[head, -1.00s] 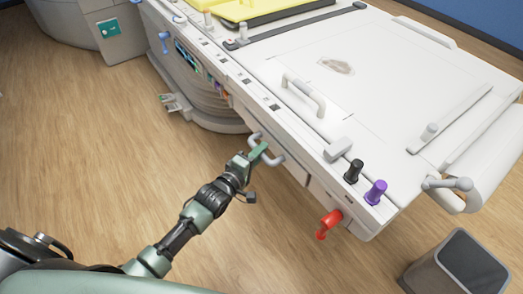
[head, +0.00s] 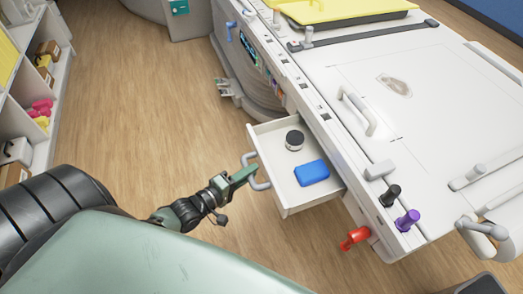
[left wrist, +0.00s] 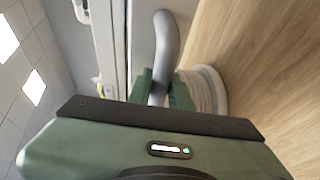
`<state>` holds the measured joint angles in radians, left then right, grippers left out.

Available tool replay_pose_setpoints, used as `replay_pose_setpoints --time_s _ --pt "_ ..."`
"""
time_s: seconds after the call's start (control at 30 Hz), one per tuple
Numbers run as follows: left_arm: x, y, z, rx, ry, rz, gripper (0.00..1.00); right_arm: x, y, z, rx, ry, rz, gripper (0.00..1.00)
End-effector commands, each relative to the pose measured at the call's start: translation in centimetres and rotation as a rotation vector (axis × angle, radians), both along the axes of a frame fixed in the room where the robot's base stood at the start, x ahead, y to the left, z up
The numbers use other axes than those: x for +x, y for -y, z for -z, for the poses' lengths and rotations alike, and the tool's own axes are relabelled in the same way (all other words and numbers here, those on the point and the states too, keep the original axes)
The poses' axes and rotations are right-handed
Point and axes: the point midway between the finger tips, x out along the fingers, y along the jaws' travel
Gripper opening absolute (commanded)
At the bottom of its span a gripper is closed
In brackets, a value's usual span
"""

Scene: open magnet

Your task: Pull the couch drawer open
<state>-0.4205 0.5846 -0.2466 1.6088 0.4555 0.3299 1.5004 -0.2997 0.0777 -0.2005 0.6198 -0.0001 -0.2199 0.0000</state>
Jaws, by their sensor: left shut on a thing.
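The couch drawer (head: 285,205) stands pulled out from the side of the white couch (head: 420,110) in the head view. A black round container (head: 294,139) and a blue box-like thing (head: 312,173) lie inside it. The drawer's grey curved handle (head: 263,184) is on its front. My left gripper (head: 249,173) is shut on this handle. In the left wrist view the handle (left wrist: 166,50) runs up from between the green fingers (left wrist: 158,90). My right gripper is not in view.
Black and purple knobs (head: 407,220) and a red lever (head: 355,238) are at the couch's near corner. A shelf with boxes (head: 30,90) stands at the far left. Wooden floor (head: 150,90) is free between the shelf and couch.

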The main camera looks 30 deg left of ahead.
Motion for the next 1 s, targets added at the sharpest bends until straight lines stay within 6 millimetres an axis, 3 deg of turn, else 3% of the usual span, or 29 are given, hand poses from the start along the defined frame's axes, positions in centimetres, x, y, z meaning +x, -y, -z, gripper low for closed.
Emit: replay_pose_setpoints --time_s 0.5,0.53,0.6,1.0 --pt "-0.6 -0.5 0.0 0.0 0.001 0.0 0.0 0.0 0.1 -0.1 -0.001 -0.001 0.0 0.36" --pt "-0.6 -0.5 0.0 0.0 0.0 0.0 0.25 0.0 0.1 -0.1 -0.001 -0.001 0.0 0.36" --pt "-0.6 -0.5 0.0 0.0 0.0 0.0 0.41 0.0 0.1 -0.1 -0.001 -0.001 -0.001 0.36" --pt "-1.3 -0.7 0.0 0.0 -0.002 0.001 0.41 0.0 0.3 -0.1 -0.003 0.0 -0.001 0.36"
